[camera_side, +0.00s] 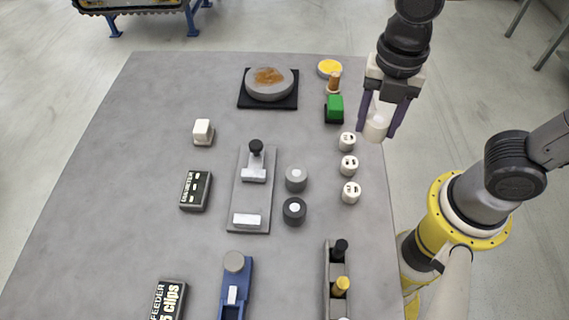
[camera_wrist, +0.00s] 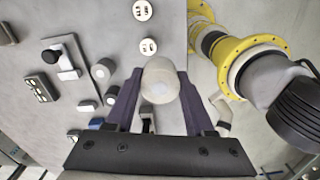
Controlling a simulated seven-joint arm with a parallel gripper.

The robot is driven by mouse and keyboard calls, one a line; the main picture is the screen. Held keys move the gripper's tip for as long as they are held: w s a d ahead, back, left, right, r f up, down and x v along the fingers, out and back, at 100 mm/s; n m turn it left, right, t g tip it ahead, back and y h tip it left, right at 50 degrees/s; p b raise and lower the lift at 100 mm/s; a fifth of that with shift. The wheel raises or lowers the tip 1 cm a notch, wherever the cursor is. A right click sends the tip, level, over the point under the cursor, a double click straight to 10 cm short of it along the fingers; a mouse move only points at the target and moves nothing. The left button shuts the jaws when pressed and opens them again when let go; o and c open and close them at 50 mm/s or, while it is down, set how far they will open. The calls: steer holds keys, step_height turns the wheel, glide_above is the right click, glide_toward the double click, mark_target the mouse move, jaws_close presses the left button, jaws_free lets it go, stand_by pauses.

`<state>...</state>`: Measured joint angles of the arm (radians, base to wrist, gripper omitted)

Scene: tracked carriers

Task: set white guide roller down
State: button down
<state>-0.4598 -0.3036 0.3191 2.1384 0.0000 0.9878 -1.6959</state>
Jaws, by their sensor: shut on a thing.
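My gripper (camera_side: 379,124) is at the upper right of the side view, raised by the table's right edge. Its two dark purple fingers are shut on a plain white guide roller (camera_side: 376,129), which hangs between the fingertips. In the wrist view the roller (camera_wrist: 160,80) sits between the fingers, its rounded end facing the camera. It appears clear of the table, though its exact height is hard to tell. Several short white pieces with dark marks on top, one of them nearest the gripper (camera_side: 347,141), stand in a column on the table below it.
The grey table (camera_side: 140,180) holds a green block (camera_side: 335,107), a round grey disc (camera_side: 270,85) on a black base, a grey slide fixture (camera_side: 250,205), two grey and black cylinders, a blue fixture (camera_side: 237,290) and a dark rack (camera_side: 338,275). The left side is mostly bare.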

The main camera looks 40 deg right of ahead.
steer(key=shift+w+a+r+m, duration=0.15)
steer(key=shift+w+r+m, duration=0.1)
steer(key=shift+m, duration=0.25)
steer(key=a+r, duration=0.1)
steer(key=a, duration=0.5)
steer(key=n, duration=0.1)
glide_above(250, 207)
steer(key=d, duration=0.1)
steer(key=f, duration=0.5)
steer(key=s+f, duration=0.1)
steer(key=f, duration=0.2)
steer(key=shift+f, duration=0.3)
steer(key=shift+w+a+f, duration=0.45)
steer(key=shift+f, duration=1.8)
steer(key=shift+f, duration=0.15)
